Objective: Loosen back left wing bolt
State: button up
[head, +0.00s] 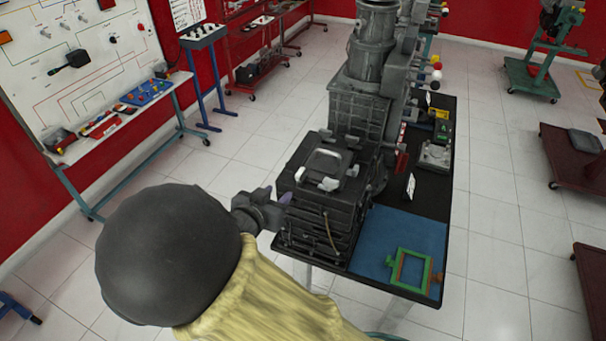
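A black ribbed engine block (322,212) stands at the near end of a black table, with a grey cover plate (325,160) on its top. Small pale wing bolts sit around the plate: one at the back left (326,134), one at the back right (352,141), one at the front left (300,174) and one at the front right (329,184). Whether any is loose cannot be told. My gripper (275,196) is beside the block's left side, below its top.
A tall grey cylinder and machinery (372,60) rise behind the block. A blue mat (400,240) with a green frame (412,271) lies on the table at right. A white panel bench (85,65) stands at left. Tiled floor (235,165) is clear between bench and table.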

aim_at(299, 175)
jog(key=p+x, duration=0.3)
jog(key=x, duration=1.1)
jog(key=shift+w+f, duration=0.1)
jog(key=shift+w, duration=0.05)
jog(key=shift+w+d+f, duration=0.15)
jog(key=shift+w+f, duration=0.15)
jog(key=shift+w, duration=0.15)
grip_shut()
jog(key=shift+d+b, duration=0.1)
jog(key=shift+b, duration=0.25)
